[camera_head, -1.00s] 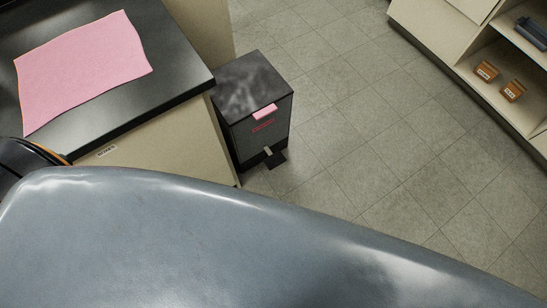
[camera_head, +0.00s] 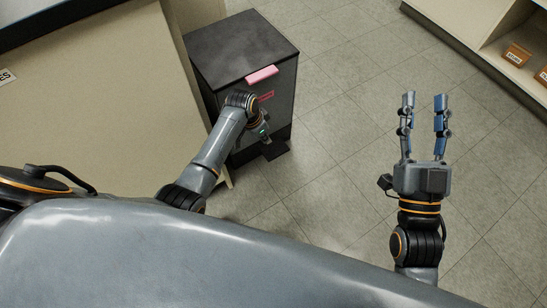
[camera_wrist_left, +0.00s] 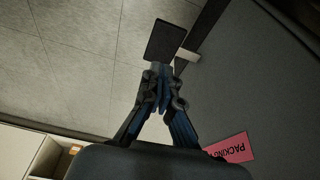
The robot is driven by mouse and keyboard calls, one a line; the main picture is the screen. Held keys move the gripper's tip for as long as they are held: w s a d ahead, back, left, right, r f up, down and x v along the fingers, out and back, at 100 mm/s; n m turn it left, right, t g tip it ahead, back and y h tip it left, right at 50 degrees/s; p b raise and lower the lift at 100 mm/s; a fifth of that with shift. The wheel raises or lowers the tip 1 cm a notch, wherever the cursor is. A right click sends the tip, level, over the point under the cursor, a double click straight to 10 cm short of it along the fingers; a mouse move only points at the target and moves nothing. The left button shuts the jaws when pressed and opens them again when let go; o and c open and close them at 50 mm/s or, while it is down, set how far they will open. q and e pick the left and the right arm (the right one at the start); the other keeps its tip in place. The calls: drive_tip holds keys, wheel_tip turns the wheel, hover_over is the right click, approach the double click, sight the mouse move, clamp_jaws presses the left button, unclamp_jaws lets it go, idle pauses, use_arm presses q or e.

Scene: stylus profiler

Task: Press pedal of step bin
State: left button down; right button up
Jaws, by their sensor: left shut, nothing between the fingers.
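The step bin (camera_head: 235,50) is a dark box with a pink handle tab on its lid edge; the lid looks closed. Its black pedal (camera_head: 276,150) sticks out low at the front, and the pedal (camera_wrist_left: 165,36) also shows in the left wrist view. My left gripper (camera_head: 266,138) is shut and empty in front of the bin, with its fingertips by the pedal. In the left wrist view the fingertips (camera_wrist_left: 161,68) overlap the pedal's near edge; I cannot tell if they touch. My right gripper (camera_head: 424,98) is open and empty above the floor, right of the bin.
A beige cabinet (camera_head: 110,85) with a dark top stands left of the bin, close beside my left arm. A shelf unit (camera_head: 490,40) with small orange boxes (camera_head: 517,55) is at the upper right. The tiled floor (camera_head: 345,110) between is clear.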

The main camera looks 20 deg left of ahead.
use_arm(q)
drive_tip(key=shift+w+d+r+m+b, duration=0.15)
drive_tip(key=shift+w+r+m+b, duration=0.15)
drive_tip(key=shift+w+r+b, duration=0.45)
use_arm(e)
drive_tip(key=s+r+t, duration=0.2)
drive_tip(key=s+r, duration=0.1)
drive_tip(key=r, duration=0.2)
drive_tip(key=shift+s+d, duration=0.4)
use_arm(q)
drive_tip(key=shift+w, duration=0.25)
use_arm(e)
drive_tip(key=shift+y, duration=0.3)
